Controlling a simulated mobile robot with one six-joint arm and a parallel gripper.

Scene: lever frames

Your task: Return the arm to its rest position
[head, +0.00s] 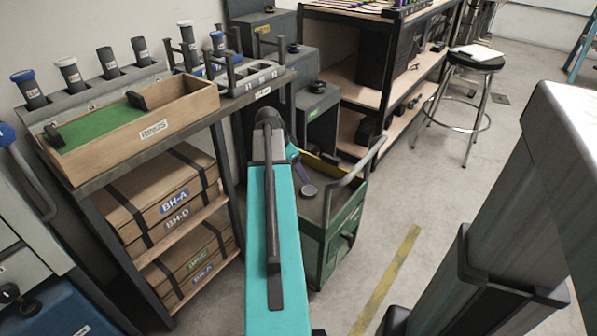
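My teal arm (278,240) stretches from the bottom middle of the head view up toward a dark rounded joint (268,120). Past the joint, a short teal and purple part (298,165) shows behind the arm's right side, pointing down over the green cart (345,225). I cannot make out gripper fingers there; the end of the arm is hidden or too small to tell. Whether it touches the cart cannot be told.
At left a shelf unit (215,118) carries a wooden RINGS tray (165,130) and racks with capped tubes; labelled boxes (160,190) lie below. A workbench (345,92) and a stool (475,62) stand behind. Floor with a yellow stripe (385,280) is clear right of the cart.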

